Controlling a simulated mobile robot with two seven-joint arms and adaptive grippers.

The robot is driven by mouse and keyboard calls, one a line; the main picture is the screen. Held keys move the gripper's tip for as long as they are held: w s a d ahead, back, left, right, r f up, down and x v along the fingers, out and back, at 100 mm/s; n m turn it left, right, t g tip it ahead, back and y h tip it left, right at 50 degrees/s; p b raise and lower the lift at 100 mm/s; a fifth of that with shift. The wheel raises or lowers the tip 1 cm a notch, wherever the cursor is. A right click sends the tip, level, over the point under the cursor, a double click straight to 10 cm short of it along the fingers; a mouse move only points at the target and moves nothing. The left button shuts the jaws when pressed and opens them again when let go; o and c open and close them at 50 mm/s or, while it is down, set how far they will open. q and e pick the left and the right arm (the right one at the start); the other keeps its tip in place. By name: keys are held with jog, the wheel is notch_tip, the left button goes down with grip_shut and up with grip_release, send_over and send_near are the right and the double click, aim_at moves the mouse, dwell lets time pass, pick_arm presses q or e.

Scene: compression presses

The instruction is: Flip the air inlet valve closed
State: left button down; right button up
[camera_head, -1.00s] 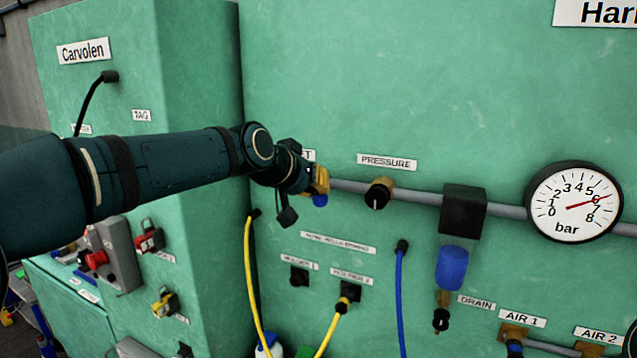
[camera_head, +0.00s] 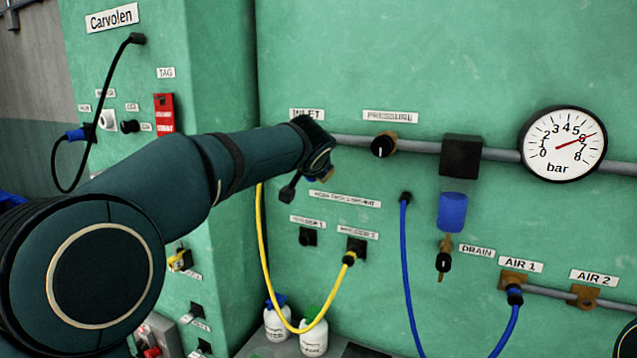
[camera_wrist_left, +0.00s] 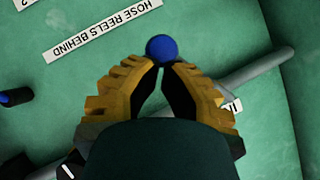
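A blue ball-shaped knob (camera_wrist_left: 162,48), apparently the inlet valve's handle end, shows at my left gripper's fingertips in the left wrist view. My left gripper (camera_wrist_left: 162,70) has its yellow-padded fingers drawn together at the tips, right against or just short of the knob. Whether anything is pinched between them cannot be told. In the head view my left arm's end is at the pipe below the INLET label (camera_head: 306,114). It hides the valve body and most of the fingers. My right gripper is in neither view.
A grey pipe (camera_head: 420,146) runs along the green wall, with the pressure knob (camera_head: 383,145), a black regulator block (camera_head: 461,156) and a bar gauge (camera_head: 562,144) reading between 6 and 7. Yellow hose (camera_head: 263,260) and blue hose (camera_head: 408,270) hang below. A green cabinet (camera_head: 215,80) stands left.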

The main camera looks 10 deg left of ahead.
pick_arm(q)
jog(key=b, duration=0.1)
jog(key=a+f+m+y+b, duration=0.1)
jog(key=b, duration=0.1)
jog(key=shift+w+a+f+t, duration=0.1)
jog(key=shift+w+f+t, duration=0.05)
jog(key=shift+f+t, duration=0.2)
jog(key=shift+a+m+y+b, duration=0.3)
jog(key=shift+m+y+b, duration=0.15)
jog(key=shift+b, duration=0.25)
jog(key=shift+w+a+f+t+b, duration=0.15)
jog(key=shift+a+f+t+b, duration=0.1)
jog(key=shift+a+b, duration=0.4)
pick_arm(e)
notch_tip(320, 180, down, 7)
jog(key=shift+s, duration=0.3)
pick_arm(q)
jog(key=shift+d, duration=0.1)
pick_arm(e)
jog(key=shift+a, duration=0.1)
pick_arm(q)
jog(key=shift+r, duration=0.1)
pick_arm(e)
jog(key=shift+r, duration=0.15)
